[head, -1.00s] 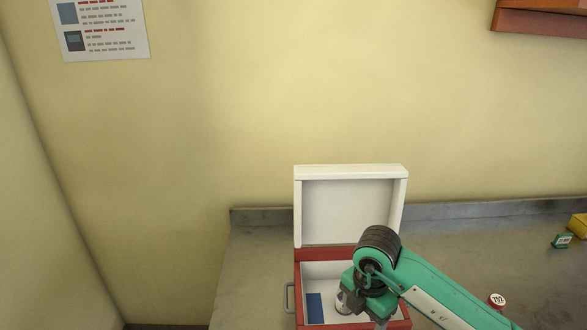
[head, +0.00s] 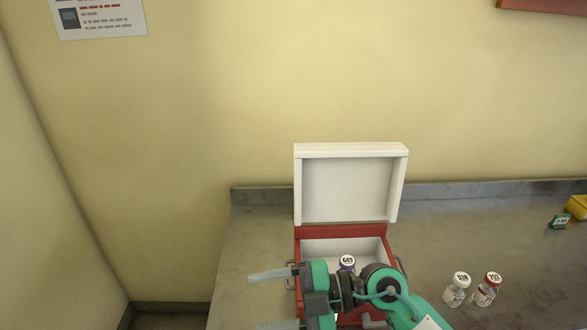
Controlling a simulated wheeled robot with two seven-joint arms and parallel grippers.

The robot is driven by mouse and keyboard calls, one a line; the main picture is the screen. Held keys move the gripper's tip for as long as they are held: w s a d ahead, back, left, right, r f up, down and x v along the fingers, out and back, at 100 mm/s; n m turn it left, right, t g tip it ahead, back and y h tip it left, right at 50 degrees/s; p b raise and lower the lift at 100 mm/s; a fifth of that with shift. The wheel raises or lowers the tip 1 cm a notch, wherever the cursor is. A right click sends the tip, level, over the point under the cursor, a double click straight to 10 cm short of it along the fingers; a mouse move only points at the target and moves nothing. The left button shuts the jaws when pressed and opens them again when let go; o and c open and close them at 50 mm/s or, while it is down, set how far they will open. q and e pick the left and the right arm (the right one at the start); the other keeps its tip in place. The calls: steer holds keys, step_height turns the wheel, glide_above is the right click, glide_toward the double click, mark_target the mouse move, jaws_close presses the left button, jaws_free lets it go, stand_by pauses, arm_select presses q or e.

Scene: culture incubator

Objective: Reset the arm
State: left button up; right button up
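My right gripper (head: 256,302) comes in from the right, in front of the open red box (head: 341,232). Its two grey fingers point left, spread apart, with nothing between them. The teal wrist and arm cover much of the box's front. The box's white lid (head: 348,187) stands up at the back. A vial with a purple, numbered cap (head: 347,262) shows inside the box, its lower part hidden behind my wrist. My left gripper is not in view.
Two capped vials, one white-topped (head: 457,290) and one red-topped (head: 486,290), stand on the grey bench (head: 430,225) right of the box. The bench's left part is bare.

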steer(key=w+d+r+m+t+y, duration=0.3)
steer(key=r+m+t+y, duration=0.2)
steer(key=r+t, duration=0.2)
steer(key=w+d+m+t+h, duration=0.4)
steer(key=d+m+t+h, duration=0.3)
steer(key=m+t, duration=0.55)
steer(key=d+f+m+g+h, duration=0.1)
steer(key=d+f+m+h, duration=1)
steer(key=d+f+h, duration=0.35)
steer(key=s+d+f+n+g, duration=0.1)
steer(key=s+f+g, duration=0.65)
steer(key=s, duration=0.25)
steer(key=s+d+f+g, duration=0.2)
steer(key=s+f+g, duration=0.4)
steer(key=s+f, duration=0.4)
step_height(320, 180, down, 30)
steer(key=s+g, duration=0.1)
steer(key=s+d+f+g, duration=0.1)
steer(key=s+d+f, duration=0.1)
steer(key=s+f, duration=1.7)
steer(key=shift+s+d+f+g, duration=0.3)
steer(key=shift+s+d+f, duration=0.05)
steer(key=shift+d+f, duration=0.05)
